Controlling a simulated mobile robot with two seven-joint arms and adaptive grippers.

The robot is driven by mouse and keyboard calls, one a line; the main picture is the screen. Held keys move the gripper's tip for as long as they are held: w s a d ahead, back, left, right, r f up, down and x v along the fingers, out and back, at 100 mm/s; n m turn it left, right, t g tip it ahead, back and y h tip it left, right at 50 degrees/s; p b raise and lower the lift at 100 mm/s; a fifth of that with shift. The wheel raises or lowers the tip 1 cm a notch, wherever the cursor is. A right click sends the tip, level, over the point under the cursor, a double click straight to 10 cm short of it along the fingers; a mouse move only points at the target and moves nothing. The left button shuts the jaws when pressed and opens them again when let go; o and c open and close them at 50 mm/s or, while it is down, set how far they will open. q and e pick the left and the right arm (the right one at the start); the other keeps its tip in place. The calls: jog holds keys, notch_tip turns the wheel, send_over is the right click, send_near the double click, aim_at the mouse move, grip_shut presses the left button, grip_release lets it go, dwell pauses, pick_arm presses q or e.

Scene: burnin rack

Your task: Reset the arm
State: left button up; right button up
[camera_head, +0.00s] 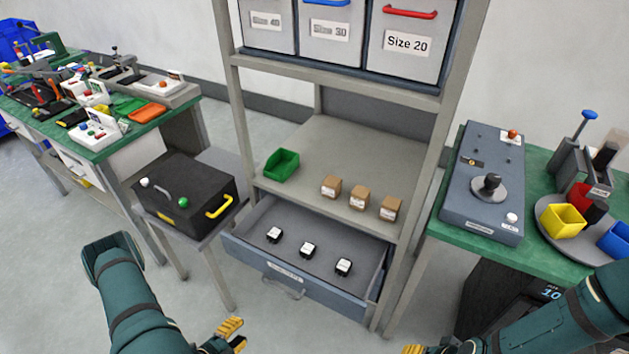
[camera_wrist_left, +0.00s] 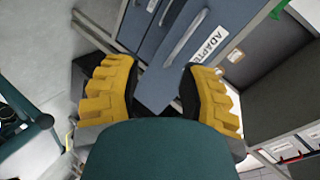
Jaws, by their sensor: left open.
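My left arm (camera_head: 130,295) comes in from the lower left and bends at the elbow. My left gripper (camera_head: 233,335) shows its yellow fingers at the bottom edge of the head view, in front of the open drawer. In the left wrist view the left gripper (camera_wrist_left: 160,95) has its two yellow fingers wide apart with nothing between them. My right arm (camera_head: 560,320) comes in from the lower right. Only a bit of the right gripper (camera_head: 413,349) shows at the bottom edge, so its opening is hidden.
A black case (camera_head: 184,194) stands left; a green-topped bench (camera_head: 545,180) stands right. Bare floor lies left.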

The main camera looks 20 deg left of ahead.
pick_arm(q)
jog(key=w+d+r+n+g+h, duration=0.1)
jog(key=w+d+r+n+g, duration=0.45)
jog(key=w+d+n, duration=0.45)
jog(key=s+d+r+n+g, duration=0.1)
jog(key=d+r+n+g, duration=0.1)
jog(key=d+r, duration=0.3)
jog(key=s+d+r+n+g, duration=0.2)
jog(key=d+r+n+g, duration=0.1)
jog(key=d, duration=0.8)
jog(key=shift+s+r+n+g+h, duration=0.3)
jog(key=shift+r+n+g+h, duration=0.1)
jog(key=shift+r+n, duration=0.6)
jog(key=shift+w+f, duration=0.1)
jog(key=shift+f, duration=0.1)
